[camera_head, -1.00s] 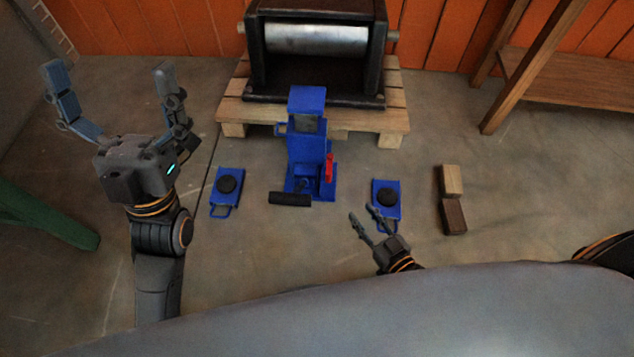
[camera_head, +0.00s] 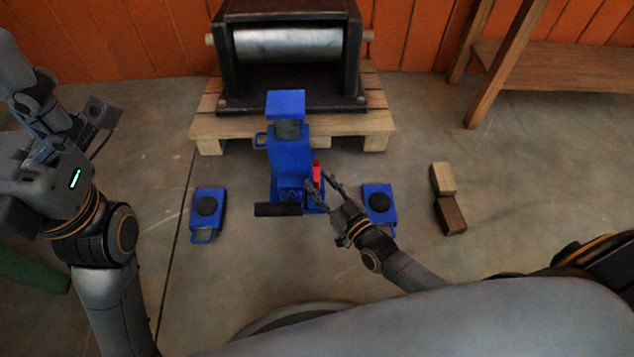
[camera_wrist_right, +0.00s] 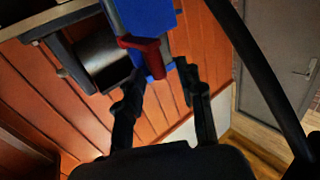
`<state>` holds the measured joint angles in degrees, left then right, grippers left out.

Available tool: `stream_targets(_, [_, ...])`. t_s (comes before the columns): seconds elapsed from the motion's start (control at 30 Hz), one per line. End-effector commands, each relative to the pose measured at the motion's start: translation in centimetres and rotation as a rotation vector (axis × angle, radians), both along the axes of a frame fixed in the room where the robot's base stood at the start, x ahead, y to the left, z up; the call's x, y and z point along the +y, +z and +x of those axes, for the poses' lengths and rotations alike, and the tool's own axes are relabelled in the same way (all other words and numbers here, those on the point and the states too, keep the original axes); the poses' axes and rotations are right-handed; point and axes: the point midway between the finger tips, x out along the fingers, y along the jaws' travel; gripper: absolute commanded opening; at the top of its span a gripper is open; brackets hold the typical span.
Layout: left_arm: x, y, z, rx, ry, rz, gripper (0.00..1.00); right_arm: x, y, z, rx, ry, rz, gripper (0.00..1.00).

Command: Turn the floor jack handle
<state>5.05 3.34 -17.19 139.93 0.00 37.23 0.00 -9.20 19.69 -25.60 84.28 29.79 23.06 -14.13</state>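The blue floor jack (camera_head: 290,153) stands on the floor in front of the pallet. A red handle (camera_head: 316,173) is on its right side, and a black bar (camera_head: 278,209) sticks out low at its front left. My right gripper (camera_head: 321,184) is beside the red handle with its fingers spread. In the right wrist view, the red handle (camera_wrist_right: 142,43) lies just beyond the open fingertips (camera_wrist_right: 160,82). No gap-free contact between fingers and handle can be made out. My left gripper (camera_head: 60,95) is raised at the left edge, open and empty, far from the jack.
A black press with a metal roller (camera_head: 290,43) sits on a wooden pallet (camera_head: 208,128) behind the jack. Blue skates lie left (camera_head: 206,220) and right (camera_head: 382,213) of it. Two wooden blocks (camera_head: 443,178) lie farther right. A wooden shelf (camera_head: 560,72) stands back right.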

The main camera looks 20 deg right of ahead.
Motion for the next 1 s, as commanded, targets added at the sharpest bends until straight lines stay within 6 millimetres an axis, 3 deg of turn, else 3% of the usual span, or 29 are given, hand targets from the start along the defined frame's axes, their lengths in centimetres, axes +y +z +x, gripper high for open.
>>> stream_targets(0.2, [-0.1, 0.3, -0.2, -0.020, 0.002, 0.001, 1.00, 0.5, 0.0, 1.5, 0.000, 0.000, -0.001, 0.38])
stream_targets(0.47, [-0.1, 0.4, -0.2, -0.023, 0.001, 0.001, 1.00, 0.5, 0.0, 1.6, 0.001, 0.000, -0.001, 0.38])
stream_targets(0.67, [-0.1, 0.4, -0.2, -0.023, 0.001, 0.001, 1.00, 0.5, 0.0, 1.6, 0.001, 0.000, -0.001, 0.01])
stream_targets(1.0, [-0.1, 0.4, -0.3, -0.023, 0.000, 0.001, 1.00, 0.4, 0.0, 1.5, 0.002, 0.001, -0.002, 0.00])
